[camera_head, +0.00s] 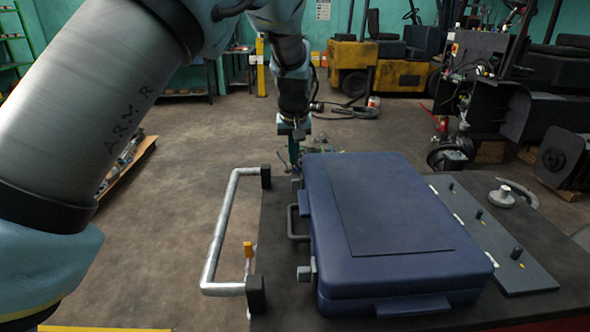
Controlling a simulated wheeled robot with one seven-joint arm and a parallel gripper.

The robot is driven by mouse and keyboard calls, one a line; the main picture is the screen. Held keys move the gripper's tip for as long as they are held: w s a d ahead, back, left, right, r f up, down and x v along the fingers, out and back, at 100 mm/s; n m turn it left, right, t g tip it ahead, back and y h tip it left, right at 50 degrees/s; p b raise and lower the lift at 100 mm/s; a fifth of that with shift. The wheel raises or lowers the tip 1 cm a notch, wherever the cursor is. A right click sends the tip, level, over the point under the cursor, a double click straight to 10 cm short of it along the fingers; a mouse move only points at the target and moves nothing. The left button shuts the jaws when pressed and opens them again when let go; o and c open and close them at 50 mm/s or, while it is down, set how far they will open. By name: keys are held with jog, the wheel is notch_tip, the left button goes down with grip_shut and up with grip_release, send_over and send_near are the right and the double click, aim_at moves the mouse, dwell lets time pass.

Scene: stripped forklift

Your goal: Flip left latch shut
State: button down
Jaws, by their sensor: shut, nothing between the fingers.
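A dark blue hard case (395,215) lies closed on the dark table, its handle side facing left. A black carry handle (292,223) is at the middle of that side. One grey latch (305,273) is at the near end of this side; it sticks out from the wall. Another small latch (297,183) is at the far end, just below my gripper. My gripper (295,164) points down at the far left corner of the case, shut and empty. Its fingertips are small here, and I cannot tell whether they touch the far latch.
A silver bar handle (218,235) on black mounts runs along the table's left edge. A grey plate (500,240) with black pegs lies right of the case. A round metal piece (502,196) sits behind it. Forklift parts stand farther back.

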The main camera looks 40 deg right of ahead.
jog(key=shift+b+v, duration=0.4)
jog(key=shift+v, duration=1.95)
jog(key=w+a, duration=0.3)
jog(key=a, duration=0.2)
jog(key=w+a+n, duration=0.1)
jog(key=w+a, duration=0.2)
jog(key=a, duration=0.1)
jog(key=w+a+f+n, duration=0.1)
jog(key=w+a, duration=0.2)
jog(key=a, duration=0.2)
jog(key=shift+a+f+y, duration=0.1)
jog(key=shift+a+y, duration=0.2)
jog(key=shift+y, duration=0.1)
jog(key=w+a+f+n+g, duration=0.1)
jog(key=w+a+n, duration=0.1)
jog(key=a, duration=1.4)
jog(key=s+a+f+n, duration=0.1)
jog(key=s+a, duration=0.2)
jog(key=a, duration=0.5)
jog(key=s+a+f+y, duration=0.1)
jog(key=s+a, duration=0.3)
jog(key=a, duration=0.3)
jog(key=s+a+f+n, duration=0.1)
jog(key=s+a, duration=0.2)
jog(key=a, duration=0.5)
jog(key=shift+s+a+n, duration=0.3)
jog(key=shift+s+a, duration=0.05)
jog(key=shift+r, duration=0.1)
